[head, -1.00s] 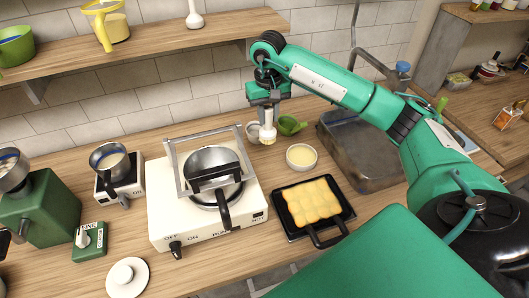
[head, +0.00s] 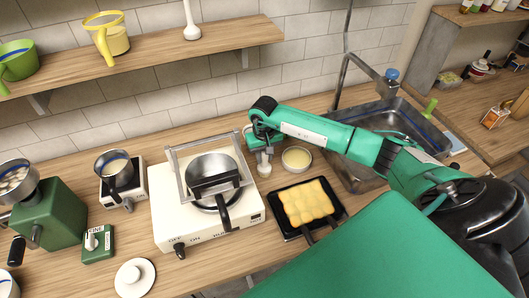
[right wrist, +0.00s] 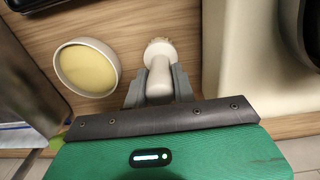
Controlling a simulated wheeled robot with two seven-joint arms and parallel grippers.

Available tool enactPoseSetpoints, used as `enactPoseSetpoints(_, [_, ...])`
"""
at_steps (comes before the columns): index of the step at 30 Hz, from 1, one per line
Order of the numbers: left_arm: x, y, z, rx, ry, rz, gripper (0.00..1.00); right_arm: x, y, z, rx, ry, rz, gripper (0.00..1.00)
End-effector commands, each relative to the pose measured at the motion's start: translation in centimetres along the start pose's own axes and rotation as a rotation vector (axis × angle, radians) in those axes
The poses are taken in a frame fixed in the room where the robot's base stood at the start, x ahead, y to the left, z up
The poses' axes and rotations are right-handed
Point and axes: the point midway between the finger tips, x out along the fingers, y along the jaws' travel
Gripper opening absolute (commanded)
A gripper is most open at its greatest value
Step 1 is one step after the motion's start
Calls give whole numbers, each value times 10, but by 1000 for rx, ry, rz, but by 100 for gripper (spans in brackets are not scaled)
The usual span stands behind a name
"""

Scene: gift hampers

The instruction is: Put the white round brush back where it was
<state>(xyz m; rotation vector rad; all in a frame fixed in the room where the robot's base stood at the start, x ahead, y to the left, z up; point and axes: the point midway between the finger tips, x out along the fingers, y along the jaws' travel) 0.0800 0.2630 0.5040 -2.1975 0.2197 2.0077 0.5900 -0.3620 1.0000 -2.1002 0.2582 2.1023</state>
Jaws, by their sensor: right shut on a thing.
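My right gripper (head: 262,150) points down just right of the white hob and is shut on the white round brush (head: 264,168). The brush hangs upright, head down, low over the counter between the hob and the bowl of yellow liquid (head: 297,158). In the right wrist view the brush (right wrist: 160,72) sits between the two grey fingers (right wrist: 158,88), its bristled head over the wooden counter. I cannot tell whether the bristles touch the counter. My left gripper is not in view.
The white hob (head: 170,222) with a pan (head: 213,170) under a metal frame stands left of the brush. A black tray of yellow buns (head: 306,203) is in front right, the sink (head: 400,118) behind right. A wooden shelf (head: 160,48) runs above the counter.

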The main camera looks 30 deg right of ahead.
Motion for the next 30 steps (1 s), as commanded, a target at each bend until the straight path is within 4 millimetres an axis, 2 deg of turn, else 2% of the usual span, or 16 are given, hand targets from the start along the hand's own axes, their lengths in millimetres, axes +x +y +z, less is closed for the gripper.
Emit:
enactPoseSetpoints(10, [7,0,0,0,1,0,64,4,0,-1,1,2,0,3])
enactPoseSetpoints(11, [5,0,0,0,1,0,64,2,0,-1,1,2,0,32])
enactPoseSetpoints(13, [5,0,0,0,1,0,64,2,0,-1,1,1,0,46])
enactPoseSetpoints(14, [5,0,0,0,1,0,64,2,0,0,1,1,0,48])
enactPoseSetpoints(26, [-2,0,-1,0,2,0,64,-3,0,0,0,0,0,48])
enactPoseSetpoints(30, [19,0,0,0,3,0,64,-22,1,-2,-2,7,0,48])
